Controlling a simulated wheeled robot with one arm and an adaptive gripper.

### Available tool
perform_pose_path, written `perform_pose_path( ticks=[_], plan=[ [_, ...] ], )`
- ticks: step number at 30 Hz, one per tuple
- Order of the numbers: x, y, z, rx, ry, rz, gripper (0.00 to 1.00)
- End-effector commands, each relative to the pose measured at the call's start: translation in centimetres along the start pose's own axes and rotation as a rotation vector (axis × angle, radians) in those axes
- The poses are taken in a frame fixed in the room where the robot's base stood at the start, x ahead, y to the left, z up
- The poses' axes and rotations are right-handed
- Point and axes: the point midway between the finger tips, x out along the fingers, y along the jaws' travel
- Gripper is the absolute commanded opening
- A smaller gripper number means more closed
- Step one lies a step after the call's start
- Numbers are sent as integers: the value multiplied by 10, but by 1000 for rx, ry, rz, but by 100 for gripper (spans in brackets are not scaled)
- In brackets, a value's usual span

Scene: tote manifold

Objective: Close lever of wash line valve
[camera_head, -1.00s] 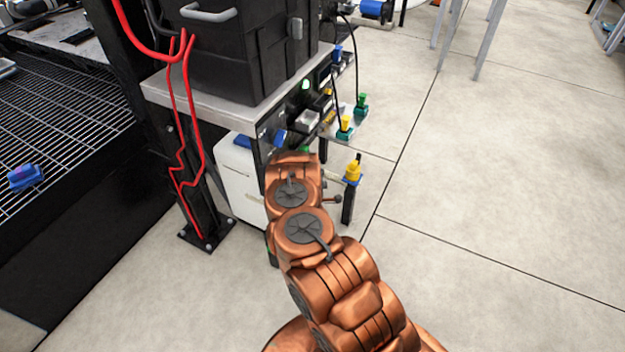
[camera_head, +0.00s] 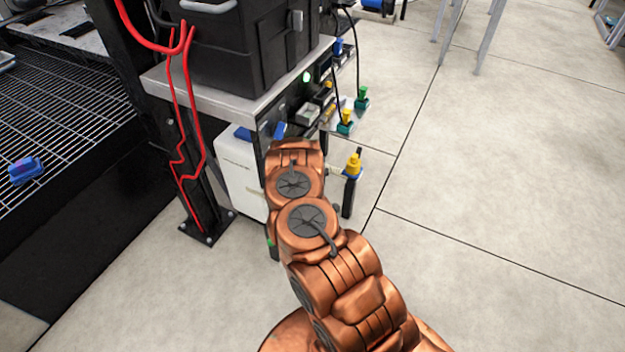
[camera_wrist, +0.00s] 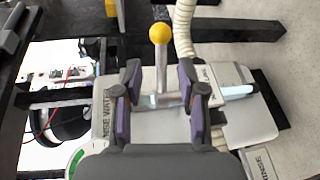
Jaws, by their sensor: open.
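The valve lever (camera_wrist: 161,66) shows in the wrist view as a metal rod with a yellow ball knob (camera_wrist: 160,33) at its far end. It rises from a metal valve body (camera_wrist: 160,101) on a pale panel (camera_wrist: 115,122), with dark lettering that seems to read "RINSE WATER". My gripper (camera_wrist: 160,76) is open. Its two dark-purple fingers stand on either side of the lever's rod, with gaps visible on both sides. The knob lies beyond the fingertips. In the head view my copper-coloured arm hides the gripper and the lever.
A label plate reading "RINSE" (camera_wrist: 260,164) is at lower right. In the head view a black bin (camera_head: 255,50) sits on a bench, red cables (camera_head: 187,120) hang at left, and a yellow-topped fitting (camera_head: 353,164) stands right of my arm.

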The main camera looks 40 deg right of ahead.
Motion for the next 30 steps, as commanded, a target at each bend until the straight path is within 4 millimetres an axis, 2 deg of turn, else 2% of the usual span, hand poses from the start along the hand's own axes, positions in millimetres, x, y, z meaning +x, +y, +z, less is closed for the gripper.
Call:
perform_pose_path(
  ticks=[6,12,25,30],
  plan=[
    [-28,-1,1,0,-3,-2,40],
    [-41,1,2,0,-3,4,40],
    [-43,2,1,2,-3,3,40],
    [-41,6,-11,58,13,-36,40]
  ],
)
